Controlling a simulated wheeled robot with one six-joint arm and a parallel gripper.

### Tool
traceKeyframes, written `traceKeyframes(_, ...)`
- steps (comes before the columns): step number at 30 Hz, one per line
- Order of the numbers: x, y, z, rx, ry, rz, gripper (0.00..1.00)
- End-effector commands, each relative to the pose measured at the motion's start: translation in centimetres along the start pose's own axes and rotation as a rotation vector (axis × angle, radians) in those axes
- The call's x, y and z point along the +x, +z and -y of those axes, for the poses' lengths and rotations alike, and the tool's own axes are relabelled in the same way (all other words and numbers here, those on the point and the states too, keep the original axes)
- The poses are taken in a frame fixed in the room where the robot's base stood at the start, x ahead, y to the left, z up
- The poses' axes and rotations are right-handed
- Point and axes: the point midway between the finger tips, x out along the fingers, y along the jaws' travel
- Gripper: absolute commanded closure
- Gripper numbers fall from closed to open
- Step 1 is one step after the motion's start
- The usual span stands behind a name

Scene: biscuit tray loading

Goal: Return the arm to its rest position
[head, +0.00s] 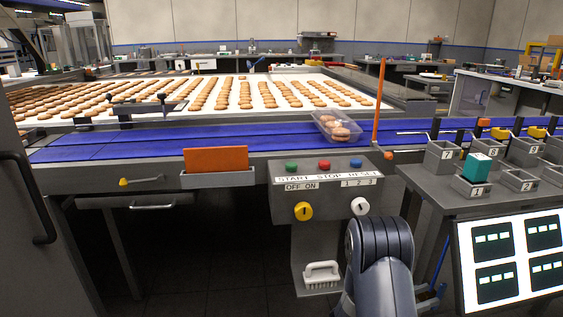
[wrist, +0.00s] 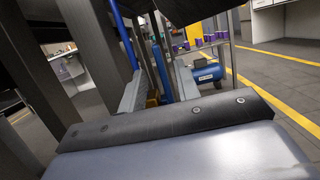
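My arm (head: 380,262) is folded low at the bottom of the head view, in front of the control panel and left of the lit screen. My gripper (wrist: 159,82) shows in the wrist view as two pale grey fingers with a gap between them. It is open, with nothing held between the fingers. In the head view the fingers are not clearly seen; my arm's dark links hide most of that area.
A clear tray with biscuits (head: 338,128) sits on the blue conveyor (head: 258,137). The control panel (head: 325,178) stands below it. A table with numbered bins (head: 443,158) and a lit screen (head: 511,258) are at right.

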Motion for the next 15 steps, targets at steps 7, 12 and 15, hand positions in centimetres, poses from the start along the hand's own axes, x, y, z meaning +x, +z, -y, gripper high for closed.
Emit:
traceKeyframes(7, 5.0, -0.1, 0.1, 0.003, -0.005, 0.001, 0.69)
traceKeyframes(12, 5.8, 0.3, 0.0, 0.000, 0.000, -0.087, 0.69)
traceKeyframes(15, 5.9, 0.1, 0.0, -0.001, 0.001, -0.125, 0.69)
